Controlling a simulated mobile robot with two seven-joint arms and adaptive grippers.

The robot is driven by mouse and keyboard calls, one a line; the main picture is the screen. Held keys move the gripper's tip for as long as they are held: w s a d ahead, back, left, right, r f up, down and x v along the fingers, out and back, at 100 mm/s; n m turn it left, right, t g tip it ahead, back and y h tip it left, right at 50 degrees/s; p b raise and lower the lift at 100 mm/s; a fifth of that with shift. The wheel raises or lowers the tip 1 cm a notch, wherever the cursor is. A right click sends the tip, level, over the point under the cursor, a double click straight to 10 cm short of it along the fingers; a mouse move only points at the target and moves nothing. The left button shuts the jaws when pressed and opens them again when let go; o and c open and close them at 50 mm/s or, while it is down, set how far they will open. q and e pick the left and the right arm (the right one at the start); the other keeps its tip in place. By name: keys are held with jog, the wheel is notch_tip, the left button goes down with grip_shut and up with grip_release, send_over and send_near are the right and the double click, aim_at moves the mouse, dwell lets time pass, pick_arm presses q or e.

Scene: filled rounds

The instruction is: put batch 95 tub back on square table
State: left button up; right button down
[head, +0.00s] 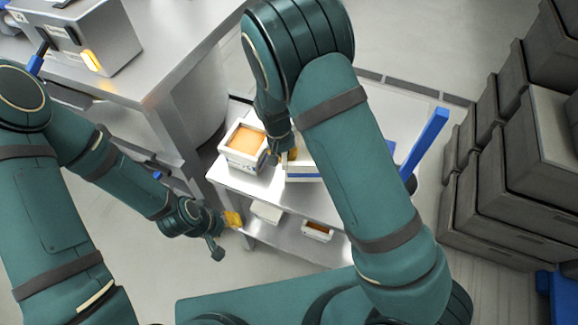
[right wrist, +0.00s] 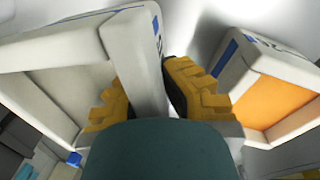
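A white tub with a blue stripe (head: 303,172) stands on the top of a small cart, partly hidden by my right arm. My right gripper (head: 283,157) is at its left wall. In the right wrist view, the yellow fingers (right wrist: 147,95) sit on both sides of the wall of a pale tub (right wrist: 60,50) and appear closed on it. The inside that shows there is grey and bare. A second white tub with orange filling (head: 248,144) stands just left. I cannot read any batch number. My left gripper (head: 232,219) hangs beside the cart's lower shelf; its opening is unclear.
The cart top (head: 240,182) has a blue handle (head: 424,140) at right. Two more tubs, one white (head: 266,212) and one dark-filled (head: 317,231), stand on its lower shelf. A steel table (head: 155,75) with a machine is at left. Grey crates (head: 515,180) are stacked at right.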

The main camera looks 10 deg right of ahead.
jog(key=shift+f, duration=2.5)
jog(key=shift+f+b, duration=0.1)
jog(key=shift+b, duration=0.25)
jog(key=c, duration=1.1)
grip_release()
jog(key=shift+c, duration=0.2)
